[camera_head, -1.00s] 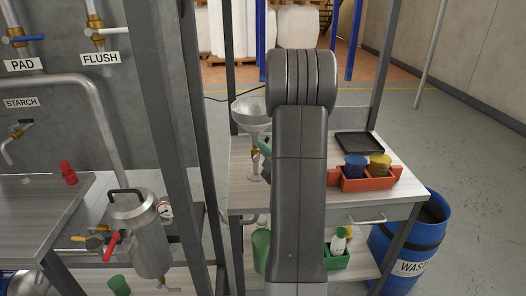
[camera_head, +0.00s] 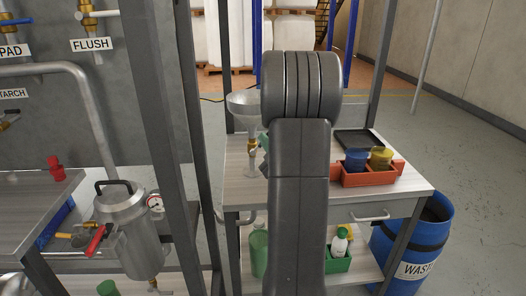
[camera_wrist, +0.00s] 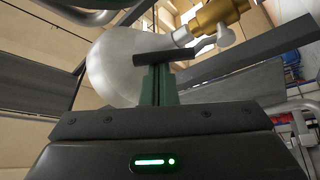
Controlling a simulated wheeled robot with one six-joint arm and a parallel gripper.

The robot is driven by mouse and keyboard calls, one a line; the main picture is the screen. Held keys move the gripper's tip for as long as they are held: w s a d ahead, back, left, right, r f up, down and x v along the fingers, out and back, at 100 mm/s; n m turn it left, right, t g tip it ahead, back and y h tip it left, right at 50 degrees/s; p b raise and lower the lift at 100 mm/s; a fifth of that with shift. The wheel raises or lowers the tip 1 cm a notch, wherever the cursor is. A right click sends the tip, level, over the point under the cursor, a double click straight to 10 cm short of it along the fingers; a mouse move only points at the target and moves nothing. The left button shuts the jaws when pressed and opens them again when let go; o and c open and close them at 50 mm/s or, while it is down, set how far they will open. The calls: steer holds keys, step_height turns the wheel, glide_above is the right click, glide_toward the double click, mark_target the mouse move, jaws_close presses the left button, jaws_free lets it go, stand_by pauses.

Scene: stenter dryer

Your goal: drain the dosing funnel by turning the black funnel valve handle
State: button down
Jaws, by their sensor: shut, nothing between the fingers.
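The dosing funnel (camera_head: 243,103) is a pale metal cone above the bench, left of my arm. Its brass valve (camera_head: 252,147) sits below the cone. In the wrist view the funnel (camera_wrist: 112,68) fills the upper left, with the brass valve (camera_wrist: 218,14) at upper right. The black valve handle (camera_wrist: 178,47) runs across in front of the funnel. My gripper (camera_wrist: 157,68) has its green fingers shut and empty, with the tips at the handle's left part. I cannot tell whether they touch it. In the head view my arm hides most of the gripper.
The bench (camera_head: 420,186) carries an orange caddy (camera_head: 368,177) with blue and yellow cups and a black tray (camera_head: 360,141). A blue waste drum (camera_head: 428,235) stands at right. A grey frame post (camera_head: 165,150) and a metal vessel (camera_head: 130,235) are at left.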

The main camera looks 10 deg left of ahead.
steer(key=m+b, duration=0.1)
steer(key=b, duration=0.1)
steer(key=d+f+m+t+b, duration=0.1)
steer(key=b, duration=0.2)
steer(key=f+m+t+h+b, duration=0.1)
steer(key=m+b, duration=0.1)
steer(key=b, duration=0.1)
steer(key=shift+w+d, duration=0.25)
steer(key=shift+d, duration=0.15)
steer(key=shift+b, duration=0.45)
